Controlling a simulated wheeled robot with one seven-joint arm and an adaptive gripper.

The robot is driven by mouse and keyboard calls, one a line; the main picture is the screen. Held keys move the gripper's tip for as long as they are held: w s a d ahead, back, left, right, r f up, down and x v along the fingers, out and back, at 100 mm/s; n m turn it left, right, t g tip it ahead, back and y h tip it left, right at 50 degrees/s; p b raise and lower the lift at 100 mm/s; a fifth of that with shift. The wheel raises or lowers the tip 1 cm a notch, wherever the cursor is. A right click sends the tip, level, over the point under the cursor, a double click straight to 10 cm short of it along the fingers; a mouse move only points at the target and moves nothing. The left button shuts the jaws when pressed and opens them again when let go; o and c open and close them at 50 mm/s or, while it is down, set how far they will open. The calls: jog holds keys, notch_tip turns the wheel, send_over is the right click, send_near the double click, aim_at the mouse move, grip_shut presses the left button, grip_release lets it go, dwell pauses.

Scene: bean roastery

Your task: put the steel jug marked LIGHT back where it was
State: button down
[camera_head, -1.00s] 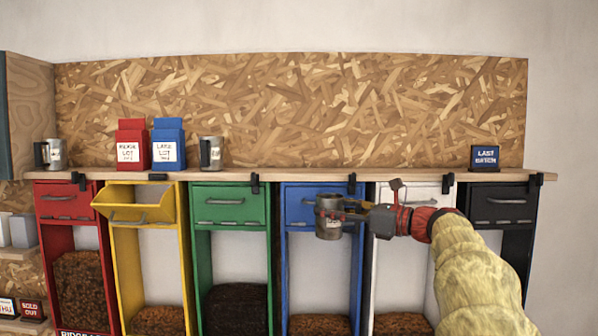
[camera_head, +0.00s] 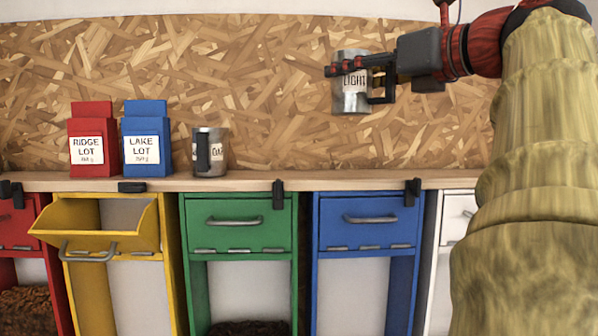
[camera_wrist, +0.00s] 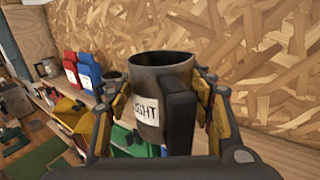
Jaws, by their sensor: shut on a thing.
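The steel jug marked LIGHT (camera_head: 352,98) is upright in my gripper (camera_head: 362,66), held in the air above the wooden shelf, in front of the chipboard wall. Its black handle points right, toward my wrist. In the wrist view the jug (camera_wrist: 148,104) sits between the two fingers, with its handle nearest the camera and part of its label showing. The shelf (camera_head: 350,180) below it is bare at that spot. Another steel jug (camera_head: 218,150), its label partly hidden by its handle, stands on the shelf to the left, apart from the held jug.
A red RIDGE LOT bag (camera_head: 93,140) and a blue LAKE LOT bag (camera_head: 146,140) stand on the shelf at left. Below, the yellow bin's drawer (camera_head: 110,232) is tilted open; the green (camera_head: 240,240) and blue (camera_head: 365,238) drawers are closed. Black clips (camera_head: 278,193) sit along the shelf edge.

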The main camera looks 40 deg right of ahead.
jog(key=shift+w+r, duration=0.1)
jog(key=shift+r, duration=0.15)
jog(key=shift+w+d+f, duration=1.4)
jog(key=shift+w+f, duration=0.35)
jog(key=shift+f, duration=0.35)
jog(key=shift+w+d+f, duration=1.4)
jog(key=shift+w+f, duration=0.35)
jog(key=shift+f, duration=0.4)
jog(key=shift+w+d+f, duration=1.4)
jog(key=shift+w+f, duration=0.35)
jog(key=shift+f, duration=0.35)
jog(key=shift+f+b, duration=0.15)
jog(key=shift+b, duration=0.15)
jog(key=c, duration=0.8)
grip_release()
